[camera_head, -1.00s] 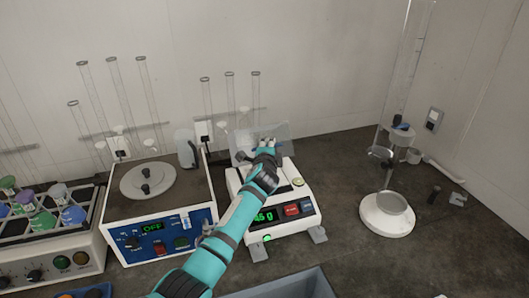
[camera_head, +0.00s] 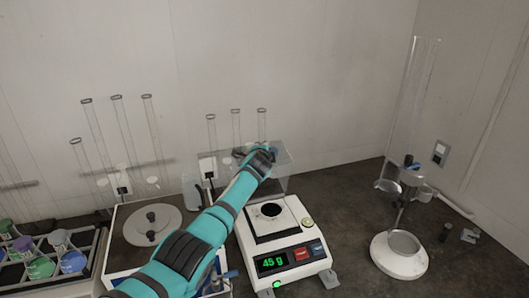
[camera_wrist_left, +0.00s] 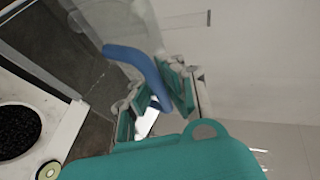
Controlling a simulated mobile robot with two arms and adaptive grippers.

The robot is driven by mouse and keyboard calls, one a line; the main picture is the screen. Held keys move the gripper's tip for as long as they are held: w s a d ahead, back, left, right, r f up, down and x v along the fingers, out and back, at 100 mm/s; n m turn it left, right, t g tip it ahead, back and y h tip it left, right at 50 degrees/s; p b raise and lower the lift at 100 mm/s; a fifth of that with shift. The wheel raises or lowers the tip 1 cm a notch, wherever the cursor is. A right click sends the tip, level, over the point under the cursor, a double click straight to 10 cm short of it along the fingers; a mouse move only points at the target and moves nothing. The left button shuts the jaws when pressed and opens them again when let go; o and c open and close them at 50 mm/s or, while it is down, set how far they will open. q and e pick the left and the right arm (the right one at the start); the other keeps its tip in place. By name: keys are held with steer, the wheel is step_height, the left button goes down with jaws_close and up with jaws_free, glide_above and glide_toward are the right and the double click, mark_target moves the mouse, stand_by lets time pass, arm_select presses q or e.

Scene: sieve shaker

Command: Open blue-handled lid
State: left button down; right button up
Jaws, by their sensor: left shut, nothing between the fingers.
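The clear lid (camera_head: 274,178) stands raised at the back of the white balance (camera_head: 283,252), behind its uncovered pan. The lid's blue handle (camera_wrist_left: 140,68) shows in the left wrist view, in front of the clear pane. My left gripper (camera_head: 263,156) is up at the lid's upper part, its tips partly hidden by my own wrist in the head view. In the left wrist view my left gripper (camera_wrist_left: 176,90) is shut and empty, right beside the blue handle; whether they touch I cannot tell. My right gripper is in neither view.
Dark material (camera_head: 271,210) lies on the balance pan, and the display reads 45 g. A device with a round plate (camera_head: 152,225) is left of the balance, partly behind my arm. A stand with a clear tube (camera_head: 400,255) is on the right. The wall is close behind.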

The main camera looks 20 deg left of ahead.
arm_select(q)
steer(key=shift+w+r, duration=0.15)
stand_by(0.3)
steer(key=c, duration=1.4)
jaws_free()
steer(key=shift+v, duration=6.1)
